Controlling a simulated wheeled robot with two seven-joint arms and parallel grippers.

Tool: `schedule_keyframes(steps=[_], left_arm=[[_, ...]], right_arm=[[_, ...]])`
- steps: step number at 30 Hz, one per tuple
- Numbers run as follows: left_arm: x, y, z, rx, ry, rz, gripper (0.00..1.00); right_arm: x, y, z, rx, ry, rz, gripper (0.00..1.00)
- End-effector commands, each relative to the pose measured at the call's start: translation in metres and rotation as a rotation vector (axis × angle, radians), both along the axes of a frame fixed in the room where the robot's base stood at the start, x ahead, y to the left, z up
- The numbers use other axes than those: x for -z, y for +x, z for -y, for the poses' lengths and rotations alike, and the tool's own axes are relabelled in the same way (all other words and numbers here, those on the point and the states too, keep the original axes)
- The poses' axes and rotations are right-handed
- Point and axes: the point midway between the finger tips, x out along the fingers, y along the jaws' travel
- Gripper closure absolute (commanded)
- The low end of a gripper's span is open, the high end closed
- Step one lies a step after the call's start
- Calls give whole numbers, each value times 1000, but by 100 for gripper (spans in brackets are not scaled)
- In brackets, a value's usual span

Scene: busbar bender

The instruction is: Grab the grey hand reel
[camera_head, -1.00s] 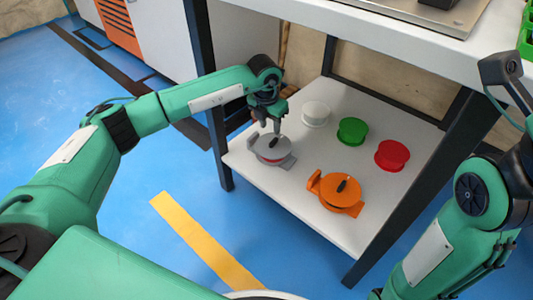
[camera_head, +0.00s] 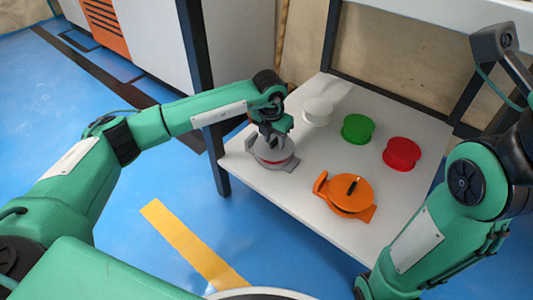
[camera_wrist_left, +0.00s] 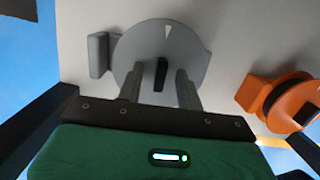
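The grey hand reel (camera_head: 274,156), a round disc with a red band around its side, sits at the left end of the white shelf. It fills the middle of the left wrist view (camera_wrist_left: 185,62), with a black knob (camera_wrist_left: 161,75) on top. My left gripper (camera_head: 270,139) is low over the reel, pointing down. In the left wrist view its two fingers (camera_wrist_left: 157,88) stand on either side of the knob, with gaps visible between, so it is open. My right arm is at the right of the head view, and its gripper does not show.
An orange hand reel (camera_head: 350,194) lies to the right on the white shelf (camera_head: 290,187). White (camera_head: 317,111), green (camera_head: 357,128) and red (camera_head: 402,153) spools stand behind. A dark table leg (camera_head: 200,90) rises close to my left forearm.

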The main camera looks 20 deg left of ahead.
Motion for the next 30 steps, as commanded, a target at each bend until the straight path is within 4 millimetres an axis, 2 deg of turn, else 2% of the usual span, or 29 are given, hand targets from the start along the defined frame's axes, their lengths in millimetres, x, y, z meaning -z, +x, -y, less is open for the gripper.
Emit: schedule_keyframes(steps=[4,5,10,30], left_arm=[[-1,0,0,0,0,0,64],[-1,0,0,0,0,0,68],[-1,0,0,0,0,0,100],[-2,0,0,0,0,1,100]], right_arm=[[-2,-2,0,-1,1,7,64],[-2,-2,0,-1,2,8,64],[-1,-1,0,1,-2,6,64],[3,3,-1,7,-10,-7,64]])
